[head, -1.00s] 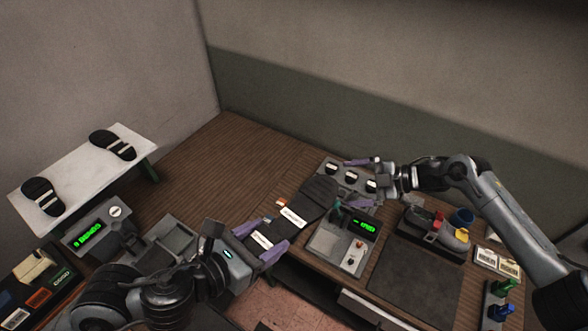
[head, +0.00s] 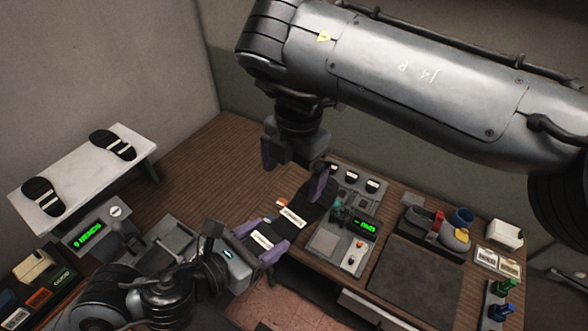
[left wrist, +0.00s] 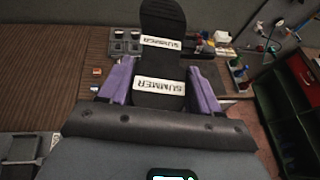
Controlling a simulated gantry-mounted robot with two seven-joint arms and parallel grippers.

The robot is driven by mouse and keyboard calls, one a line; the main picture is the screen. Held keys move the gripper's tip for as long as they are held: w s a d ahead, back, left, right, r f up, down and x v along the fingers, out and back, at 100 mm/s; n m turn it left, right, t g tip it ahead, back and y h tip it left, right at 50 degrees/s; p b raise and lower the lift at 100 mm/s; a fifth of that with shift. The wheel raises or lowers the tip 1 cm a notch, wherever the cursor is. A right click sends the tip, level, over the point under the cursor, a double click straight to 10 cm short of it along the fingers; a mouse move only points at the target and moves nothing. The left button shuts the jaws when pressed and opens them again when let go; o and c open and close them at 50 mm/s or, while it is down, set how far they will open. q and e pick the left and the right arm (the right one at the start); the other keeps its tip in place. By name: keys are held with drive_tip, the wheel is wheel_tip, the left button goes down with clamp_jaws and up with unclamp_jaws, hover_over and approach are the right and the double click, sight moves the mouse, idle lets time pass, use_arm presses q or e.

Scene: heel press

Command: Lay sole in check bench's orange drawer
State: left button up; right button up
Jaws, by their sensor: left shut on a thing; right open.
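My left gripper (head: 262,246) is shut on a black sole (head: 312,212) bearing two white labels. In the left wrist view the sole (left wrist: 162,58) stretches away between the purple fingers, its labels reading SUMMER. In the head view its far end is close to the grey machine with a green display (head: 364,227). My right gripper (head: 296,168) is open and empty, above and behind the sole's far end. I cannot make out an orange drawer or tell which bench is the check bench.
A white raised shelf (head: 75,190) at the left carries two striped soles.

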sight(294, 213)
drive_tip(key=shift+h, duration=0.5)
drive_tip(key=f, duration=1.1)
drive_tip(key=shift+s+d+f, duration=0.15)
drive_tip(key=shift+s+f, duration=0.1)
drive_tip(key=shift+c, duration=0.5)
use_arm(q)
drive_tip(key=shift+d, duration=0.1)
use_arm(e)
drive_tip(key=c, duration=0.9)
use_arm(q)
drive_tip(key=o, duration=1.2)
use_arm(e)
drive_tip(key=shift+c, duration=0.4)
use_arm(q)
drive_tip(key=shift+o, duration=0.2)
drive_tip(key=shift+r, duration=0.1)
